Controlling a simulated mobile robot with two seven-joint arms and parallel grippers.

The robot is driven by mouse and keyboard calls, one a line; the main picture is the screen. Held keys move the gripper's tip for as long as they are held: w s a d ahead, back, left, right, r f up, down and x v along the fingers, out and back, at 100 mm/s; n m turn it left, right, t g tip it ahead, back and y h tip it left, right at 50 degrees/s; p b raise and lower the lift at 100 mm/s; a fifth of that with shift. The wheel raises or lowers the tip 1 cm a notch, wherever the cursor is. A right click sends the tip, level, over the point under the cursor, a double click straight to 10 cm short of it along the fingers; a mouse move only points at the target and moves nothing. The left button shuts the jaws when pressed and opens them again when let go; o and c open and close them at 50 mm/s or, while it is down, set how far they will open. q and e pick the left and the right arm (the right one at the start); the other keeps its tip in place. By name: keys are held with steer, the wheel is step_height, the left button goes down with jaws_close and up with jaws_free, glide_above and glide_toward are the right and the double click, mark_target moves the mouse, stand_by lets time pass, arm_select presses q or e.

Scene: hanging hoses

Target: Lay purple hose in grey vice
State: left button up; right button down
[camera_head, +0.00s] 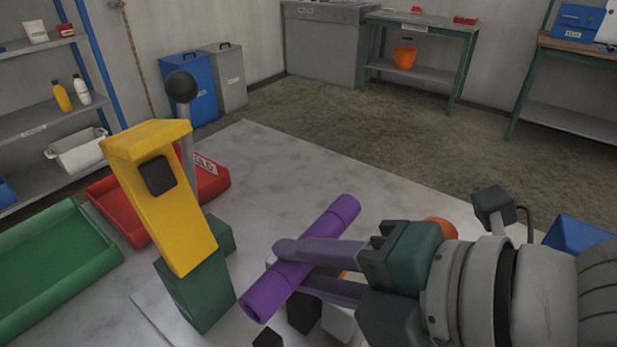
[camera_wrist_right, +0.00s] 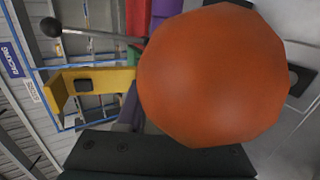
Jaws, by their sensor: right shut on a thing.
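The purple hose (camera_head: 327,225) is a short straight tube, slanting from lower left to upper right in the head view. My right gripper (camera_head: 287,266) is shut on it around its middle, and both ends stick out past the fingers. Below the hose are a dark block (camera_head: 304,314) and a pale grey block; they may be part of the grey vice, but my gripper hides much there and I cannot tell. I cannot tell whether the hose touches them. In the right wrist view, an orange ball (camera_wrist_right: 210,75) covers much of the picture. My left gripper is not in view.
A yellow clamp (camera_head: 165,195) on a green base, with a black-knobbed lever, stands left of the hose. A red tray (camera_head: 117,210) and a green tray (camera_head: 55,265) lie farther left. The grey tabletop (camera_head: 275,165) is clear behind the hose.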

steer(key=shift+f+b, duration=1.25)
steer(key=shift+f, duration=0.3)
